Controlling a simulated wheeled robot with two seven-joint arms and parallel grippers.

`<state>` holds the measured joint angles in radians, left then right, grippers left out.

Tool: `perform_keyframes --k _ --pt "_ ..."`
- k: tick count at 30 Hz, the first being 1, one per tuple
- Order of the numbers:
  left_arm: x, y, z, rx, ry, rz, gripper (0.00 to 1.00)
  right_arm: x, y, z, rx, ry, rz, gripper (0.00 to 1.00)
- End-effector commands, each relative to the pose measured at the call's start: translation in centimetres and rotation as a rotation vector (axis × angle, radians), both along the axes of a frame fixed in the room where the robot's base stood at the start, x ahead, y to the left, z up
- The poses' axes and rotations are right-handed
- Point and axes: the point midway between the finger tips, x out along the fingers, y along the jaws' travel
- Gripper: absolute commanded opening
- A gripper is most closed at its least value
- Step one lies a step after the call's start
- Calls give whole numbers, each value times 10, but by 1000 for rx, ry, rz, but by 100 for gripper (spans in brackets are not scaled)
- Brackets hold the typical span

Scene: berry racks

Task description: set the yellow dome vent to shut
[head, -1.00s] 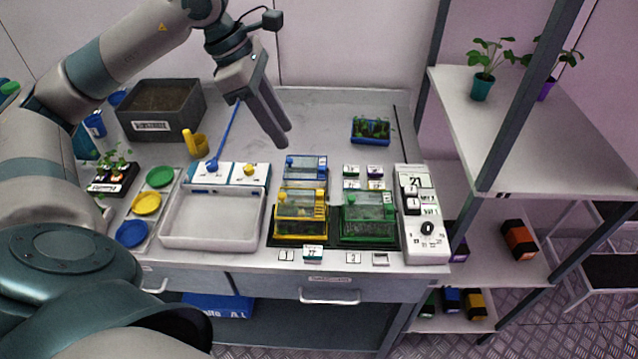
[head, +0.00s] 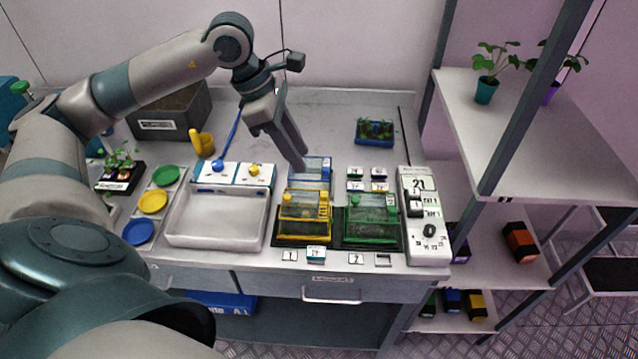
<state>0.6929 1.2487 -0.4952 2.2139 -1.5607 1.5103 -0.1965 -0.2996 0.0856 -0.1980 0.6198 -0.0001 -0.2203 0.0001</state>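The yellow dome (head: 304,217) is a clear box with a yellow base and yellow fittings, standing on a dark mat at the middle front of the bench. A yellow slotted piece, which looks like its vent, shows at its right side (head: 323,208); its setting is too small to tell. My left gripper (head: 297,166) points down above and behind the yellow dome, over the blue dome (head: 312,169). Its two fingers look close together with nothing seen between them; whether they are apart is unclear. It partly hides the blue dome. My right gripper is not in view.
A green dome (head: 371,226) stands right of the yellow one, and a white control panel (head: 428,240) is beyond it. A white tray (head: 216,243) lies to the left. A blue planter (head: 375,141) stands behind; the bench's back is mostly clear.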

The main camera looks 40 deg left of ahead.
Motion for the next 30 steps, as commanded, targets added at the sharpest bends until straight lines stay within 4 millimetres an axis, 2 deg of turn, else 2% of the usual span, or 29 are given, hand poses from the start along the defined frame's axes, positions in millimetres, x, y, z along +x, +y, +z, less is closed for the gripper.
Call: perform_keyframes --k 12,18,24,30 --pt "15 -25 -67 -2 4 0 30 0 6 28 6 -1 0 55" --pt "20 -34 -93 -3 2 0 30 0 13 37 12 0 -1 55" --pt "23 -38 -105 0 0 0 30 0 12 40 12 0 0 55" --pt "23 -38 -107 0 -1 0 30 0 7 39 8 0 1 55"
